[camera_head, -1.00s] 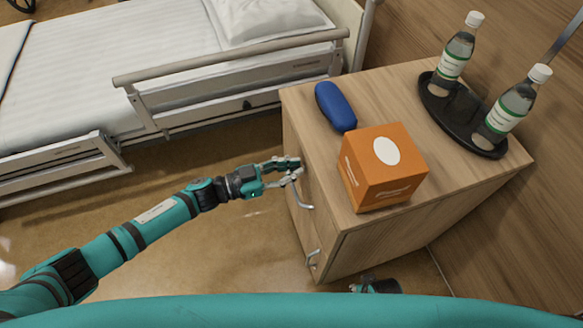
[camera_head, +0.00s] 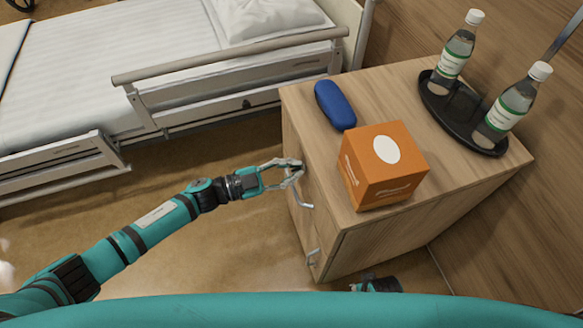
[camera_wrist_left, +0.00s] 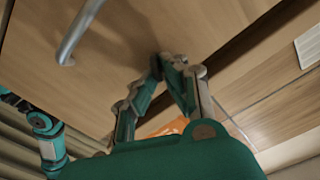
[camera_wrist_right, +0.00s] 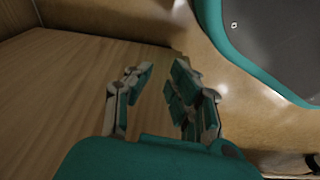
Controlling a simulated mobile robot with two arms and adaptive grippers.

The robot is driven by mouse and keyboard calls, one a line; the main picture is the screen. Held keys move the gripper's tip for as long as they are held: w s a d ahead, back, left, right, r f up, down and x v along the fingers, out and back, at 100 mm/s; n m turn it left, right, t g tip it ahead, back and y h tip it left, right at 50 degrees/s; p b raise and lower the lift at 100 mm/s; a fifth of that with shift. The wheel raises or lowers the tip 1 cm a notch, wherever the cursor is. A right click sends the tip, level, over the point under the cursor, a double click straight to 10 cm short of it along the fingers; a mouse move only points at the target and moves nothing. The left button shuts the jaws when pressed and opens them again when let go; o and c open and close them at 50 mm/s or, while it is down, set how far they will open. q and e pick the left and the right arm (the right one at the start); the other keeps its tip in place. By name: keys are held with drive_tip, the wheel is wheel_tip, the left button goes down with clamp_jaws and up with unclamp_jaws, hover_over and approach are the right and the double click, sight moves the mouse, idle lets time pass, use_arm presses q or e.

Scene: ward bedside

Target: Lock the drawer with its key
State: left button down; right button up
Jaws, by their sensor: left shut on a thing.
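The bedside cabinet (camera_head: 345,245) has a drawer front (camera_head: 291,150) on its left face, with a curved metal handle (camera_head: 304,194). The handle also shows in the left wrist view (camera_wrist_left: 78,35). My left gripper (camera_head: 296,168) is at the drawer front, just above the handle. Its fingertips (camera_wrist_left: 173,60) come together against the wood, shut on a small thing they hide. I cannot make out the key or the lock. An orange patch (camera_wrist_left: 172,127) shows between the fingers; I cannot tell what it is. My right gripper (camera_wrist_right: 155,75) is open and empty beside a wooden panel.
On the cabinet top are a blue case (camera_head: 335,105), an orange tissue box (camera_head: 380,170) and a black tray (camera_head: 432,100) with two bottles. A lower handle (camera_head: 313,258) sits below the drawer. A railed bed (camera_head: 150,60) stands behind; the floor at left is clear.

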use_arm(q)
drive_tip(key=m, duration=0.3)
drive_tip(key=shift+s+f+m+b, duration=0.2)
drive_tip(key=shift+m+b, duration=0.1)
drive_tip(key=shift+b, duration=0.1)
drive_tip(key=m+b, duration=0.1)
drive_tip(key=m, duration=0.1)
drive_tip(key=m+b, duration=0.1)
drive_tip(key=m, duration=0.2)
drive_tip(key=m+b, duration=0.1)
drive_tip(key=m, duration=0.2)
drive_tip(key=shift+s+d+f, duration=0.1)
drive_tip(key=shift+f, duration=0.25)
drive_tip(key=shift+m+b, duration=0.3)
drive_tip(key=shift+m, duration=0.3)
use_arm(e)
drive_tip(key=w+r+t, duration=0.1)
drive_tip(key=w+r, duration=0.2)
drive_tip(key=r, duration=1.2)
drive_tip(key=shift+w, duration=0.2)
drive_tip(key=shift+a+r, duration=0.1)
use_arm(q)
drive_tip(key=c, duration=1.5)
unclamp_jaws()
drive_tip(key=shift+o, duration=0.2)
drive_tip(key=v, duration=1.2)
